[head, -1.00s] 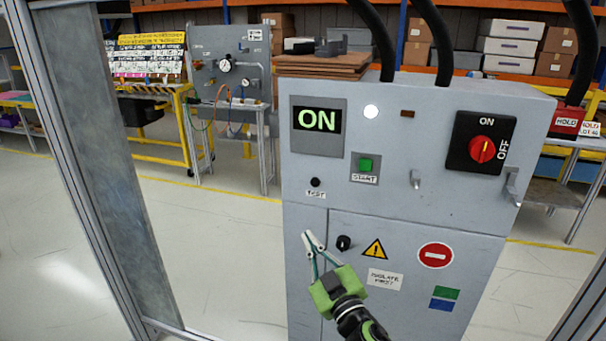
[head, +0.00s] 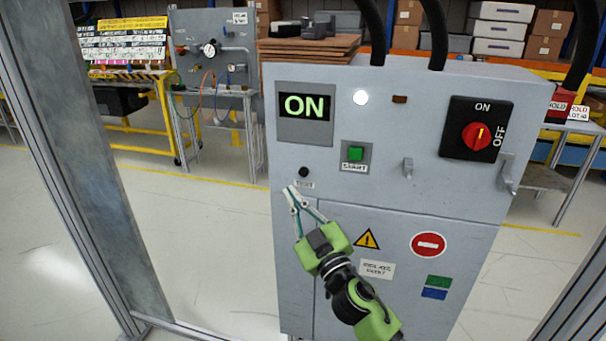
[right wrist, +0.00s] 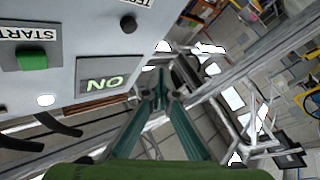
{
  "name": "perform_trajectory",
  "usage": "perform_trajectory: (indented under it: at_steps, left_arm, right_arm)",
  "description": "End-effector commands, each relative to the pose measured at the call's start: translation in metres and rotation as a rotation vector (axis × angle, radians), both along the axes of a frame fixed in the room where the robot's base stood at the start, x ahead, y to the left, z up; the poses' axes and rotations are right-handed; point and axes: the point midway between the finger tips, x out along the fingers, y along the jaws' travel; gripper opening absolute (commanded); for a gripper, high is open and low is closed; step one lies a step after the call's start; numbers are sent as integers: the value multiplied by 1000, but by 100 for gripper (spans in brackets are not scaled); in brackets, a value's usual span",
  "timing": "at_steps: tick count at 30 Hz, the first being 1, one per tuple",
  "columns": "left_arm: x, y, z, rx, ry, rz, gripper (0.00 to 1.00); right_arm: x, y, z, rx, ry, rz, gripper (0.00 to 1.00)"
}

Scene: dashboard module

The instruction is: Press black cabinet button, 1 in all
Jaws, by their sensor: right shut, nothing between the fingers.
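The grey cabinet (head: 385,185) stands in front of me. Its small round black button (head: 303,172) sits on the upper panel at the left, above a small label. The black button also shows in the right wrist view (right wrist: 128,24), at the top and apart from the fingers. My right gripper (head: 291,192) is shut and empty, its fingertips just below and left of the button in the head view, partly over the label. In the right wrist view the fingers (right wrist: 160,92) come together at the middle. I cannot tell the fingertips' distance from the panel. My left gripper is not in view.
A green START button (head: 355,153), a lit ON display (head: 305,106) and a red rotary switch (head: 476,136) are on the same panel. A metal frame post (head: 110,160) stands at the left.

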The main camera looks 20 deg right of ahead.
Motion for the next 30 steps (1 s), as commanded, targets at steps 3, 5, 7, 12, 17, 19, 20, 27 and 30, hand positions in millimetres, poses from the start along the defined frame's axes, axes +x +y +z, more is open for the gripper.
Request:
perform_trajectory:
  at_steps: [3,5,7,12,17,19,20,27,30]
  left_arm:
    - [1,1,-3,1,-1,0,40]
    - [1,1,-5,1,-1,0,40]
    - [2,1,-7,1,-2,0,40]
    - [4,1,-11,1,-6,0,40]
    - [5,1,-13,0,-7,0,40]
    - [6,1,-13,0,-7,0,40]
    - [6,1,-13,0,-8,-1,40]
    - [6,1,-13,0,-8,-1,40]
    - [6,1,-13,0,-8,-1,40]
  right_arm:
    - [16,-11,0,-3,-1,-3,0]
    - [23,-16,-1,-2,-2,-1,0]
    - [31,-21,-1,-2,-1,0,0]
    - [46,-31,-1,-1,-1,-1,0]
    - [53,-36,0,-1,-1,-1,0]
    - [54,-37,0,0,0,-1,0]
    - [54,-37,0,0,0,-1,0]
    - [54,-37,0,0,0,0,0]
    - [54,-37,0,0,0,0,0]
